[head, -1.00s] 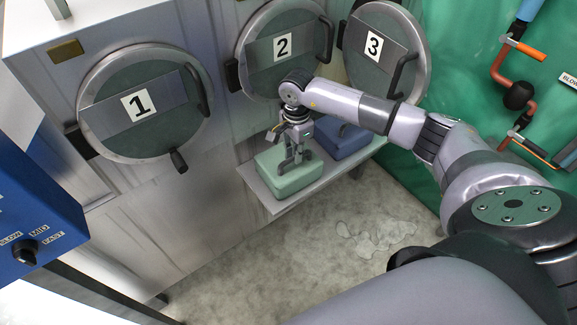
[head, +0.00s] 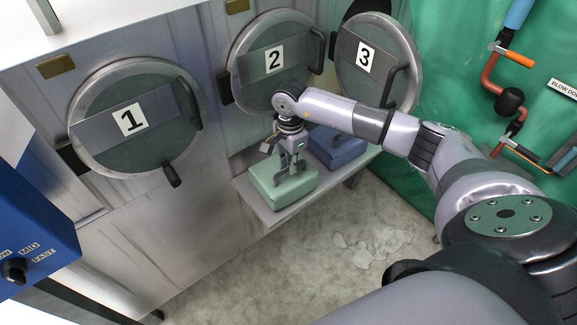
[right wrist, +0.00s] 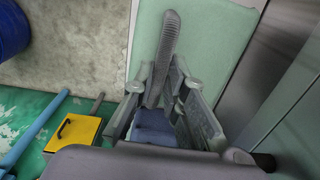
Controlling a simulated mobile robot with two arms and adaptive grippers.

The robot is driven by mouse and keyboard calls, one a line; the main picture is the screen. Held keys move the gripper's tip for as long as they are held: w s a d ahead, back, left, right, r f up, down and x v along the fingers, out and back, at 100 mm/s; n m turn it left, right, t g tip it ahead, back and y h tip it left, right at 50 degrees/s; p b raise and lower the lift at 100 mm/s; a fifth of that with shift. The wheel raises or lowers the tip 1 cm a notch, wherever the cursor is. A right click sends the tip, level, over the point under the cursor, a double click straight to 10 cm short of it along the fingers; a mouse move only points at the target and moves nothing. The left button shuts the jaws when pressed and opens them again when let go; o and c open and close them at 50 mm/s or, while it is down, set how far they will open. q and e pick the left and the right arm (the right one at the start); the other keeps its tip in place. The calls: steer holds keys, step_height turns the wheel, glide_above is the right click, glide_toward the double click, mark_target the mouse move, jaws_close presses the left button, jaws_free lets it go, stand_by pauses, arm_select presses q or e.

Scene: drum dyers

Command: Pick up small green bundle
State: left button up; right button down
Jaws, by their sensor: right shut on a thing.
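The small green bundle (head: 272,188) is a pale green block with rounded edges on the narrow shelf below door 2. My right gripper (head: 288,168) points down onto its top and is shut on it. The bundle still appears to rest on the shelf, though I cannot see its underside. In the right wrist view the green bundle (right wrist: 222,45) fills the upper middle behind the fingers (right wrist: 168,50). The fingers hide part of it. My left gripper is not in view.
A blue bundle (head: 335,150) lies on the same shelf (head: 262,216), close on the right. Round doors 1 (head: 135,150), 2 and 3 line the wall behind. A blue control box (head: 45,215) stands at left. Pipes (head: 490,75) run at right. The floor in front is open.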

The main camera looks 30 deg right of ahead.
steer(key=shift+r, duration=0.1)
steer(key=shift+r+b, duration=0.4)
steer(key=shift+b, duration=0.1)
step_height(320, 180, up, 6)
steer(key=b, duration=0.2)
steer(key=shift+s+f+b, duration=0.1)
steer(key=shift+f+b, duration=0.05)
steer(key=shift+b, duration=0.15)
steer(key=s+d+b, duration=0.1)
steer(key=s+b, duration=0.6)
steer(key=s, duration=1.2)
steer(key=shift+s+d+b, duration=0.25)
steer(key=shift+s+b, duration=0.1)
